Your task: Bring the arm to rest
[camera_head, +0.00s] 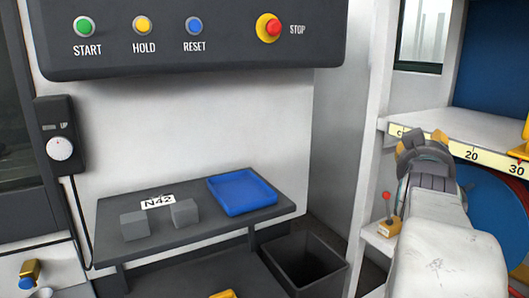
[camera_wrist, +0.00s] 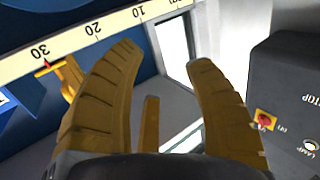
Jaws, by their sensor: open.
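My white arm (camera_head: 440,235) reaches up from the lower right in the head view. My gripper (camera_head: 428,137) is at its far end, in front of the shelf with the number scale, with its yellow fingertips pointing away. In the wrist view my gripper (camera_wrist: 164,55) shows two large ribbed yellow fingers spread wide apart. A thin yellow upright piece shows between them lower down; I cannot tell what it belongs to. No object is held between the fingers.
The scale shelf (camera_head: 460,130) and a red-knobbed lever (camera_head: 388,215) are close to my arm. A dark shelf (camera_head: 120,255) carries a blue tray (camera_head: 242,193) and two grey blocks. A dark bin (camera_head: 305,262) stands below. A button panel (camera_head: 200,40) hangs above.

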